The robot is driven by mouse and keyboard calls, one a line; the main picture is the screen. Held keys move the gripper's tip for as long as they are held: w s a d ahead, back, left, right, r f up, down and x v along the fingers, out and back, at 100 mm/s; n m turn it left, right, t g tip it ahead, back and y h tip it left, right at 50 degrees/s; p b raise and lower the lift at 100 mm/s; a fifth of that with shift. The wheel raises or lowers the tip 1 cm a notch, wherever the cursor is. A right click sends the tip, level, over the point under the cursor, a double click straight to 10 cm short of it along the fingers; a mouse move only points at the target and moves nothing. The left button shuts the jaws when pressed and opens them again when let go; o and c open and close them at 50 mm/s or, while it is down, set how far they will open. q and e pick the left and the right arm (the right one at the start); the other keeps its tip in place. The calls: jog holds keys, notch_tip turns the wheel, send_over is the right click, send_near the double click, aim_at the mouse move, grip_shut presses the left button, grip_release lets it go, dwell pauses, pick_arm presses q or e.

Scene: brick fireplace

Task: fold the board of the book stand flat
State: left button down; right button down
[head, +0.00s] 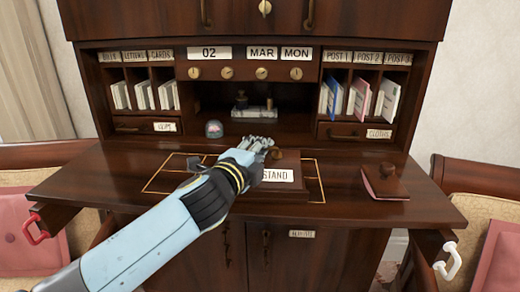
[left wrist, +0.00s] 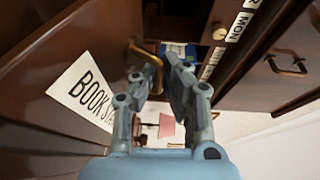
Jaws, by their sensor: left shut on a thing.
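The book stand's board (head: 291,162) is dark brown wood on the middle of the writing surface, with a white label (head: 279,175) reading "STAND"; my arm covers its left part. In the left wrist view the label (left wrist: 82,95) reads "BOOK STA" and a finger hides the rest. A brass handle (left wrist: 146,48) shows at my fingertips there. My left gripper (head: 262,146) reaches over the board from the left and is shut on this handle; it also shows in the left wrist view (left wrist: 158,68). I cannot tell the board's exact tilt. My right gripper is not in view.
A brown-red book-like thing (head: 384,184) lies at the right of the desk surface (head: 420,205). A small glass dome (head: 214,129) and an inkstand (head: 254,114) stand behind. A red handle (head: 35,229) and a white handle (head: 449,261) stick out at the sides.

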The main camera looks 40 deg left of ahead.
pick_arm(q)
jog(key=shift+w+a+f+p, duration=0.3)
jog(key=shift+w+p, duration=0.1)
jog(key=shift+p, duration=0.1)
jog(key=shift+w+a+f+n+g+p, duration=0.25)
jog(key=shift+w+f+n+g+p, duration=0.15)
jog(key=shift+g+p, duration=0.35)
jog(key=shift+w+a+f+p, duration=0.15)
jog(key=shift+f+p, duration=0.2)
jog(key=shift+f, duration=0.4)
jog(key=c, duration=1.7)
grip_release()
jog(key=v, duration=1.2)
jog(key=shift+a, duration=0.1)
